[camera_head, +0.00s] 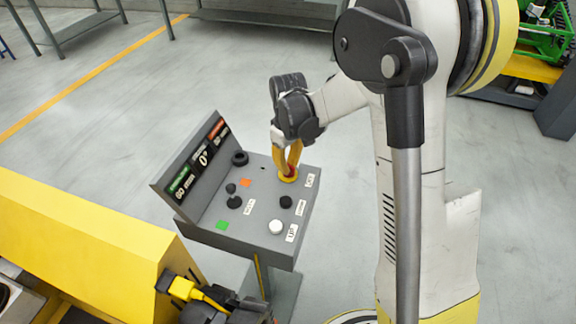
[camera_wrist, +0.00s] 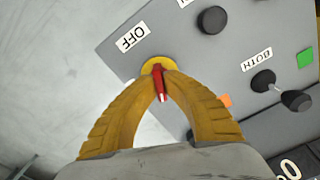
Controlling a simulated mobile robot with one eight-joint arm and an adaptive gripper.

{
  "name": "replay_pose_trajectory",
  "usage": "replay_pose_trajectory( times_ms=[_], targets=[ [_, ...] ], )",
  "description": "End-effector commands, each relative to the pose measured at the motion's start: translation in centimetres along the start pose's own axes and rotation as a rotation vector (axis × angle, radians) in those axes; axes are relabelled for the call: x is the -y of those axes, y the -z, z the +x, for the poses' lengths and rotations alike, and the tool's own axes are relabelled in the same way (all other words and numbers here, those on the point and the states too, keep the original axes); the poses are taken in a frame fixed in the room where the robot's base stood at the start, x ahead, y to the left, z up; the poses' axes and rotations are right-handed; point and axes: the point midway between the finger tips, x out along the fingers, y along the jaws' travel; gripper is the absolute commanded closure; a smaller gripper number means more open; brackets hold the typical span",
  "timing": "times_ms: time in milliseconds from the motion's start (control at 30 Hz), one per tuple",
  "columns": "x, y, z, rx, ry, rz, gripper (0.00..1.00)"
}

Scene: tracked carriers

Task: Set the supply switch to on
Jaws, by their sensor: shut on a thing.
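The supply switch appears to be a red handle with a white mark on a round yellow base. In the head view its yellow base (camera_head: 288,179) sits at the far right corner of the grey sloped panel (camera_head: 262,200). In the wrist view the red handle (camera_wrist: 158,84) stands between my fingertips, its white mark toward the bottom of the picture. An OFF label (camera_wrist: 132,37) lies up and left of the base. My gripper (camera_head: 289,170) reaches down to the panel and is shut on the handle, its yellow fingers (camera_wrist: 159,72) hiding part of it.
The panel also bears black knobs (camera_head: 234,202), a white button (camera_head: 276,227), a green square (camera_head: 222,225), an orange square (camera_head: 245,182) and a raised display (camera_head: 203,150). A yellow machine (camera_head: 80,240) stands at left.

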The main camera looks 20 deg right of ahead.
Motion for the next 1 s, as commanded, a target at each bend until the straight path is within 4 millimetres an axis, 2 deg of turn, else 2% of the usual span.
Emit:
replay_pose_trajectory(
  times_ms=[1000],
  targets=[
    [0.02,-0.04,0.03,0.001,0.000,0.933,1.00]
  ],
)
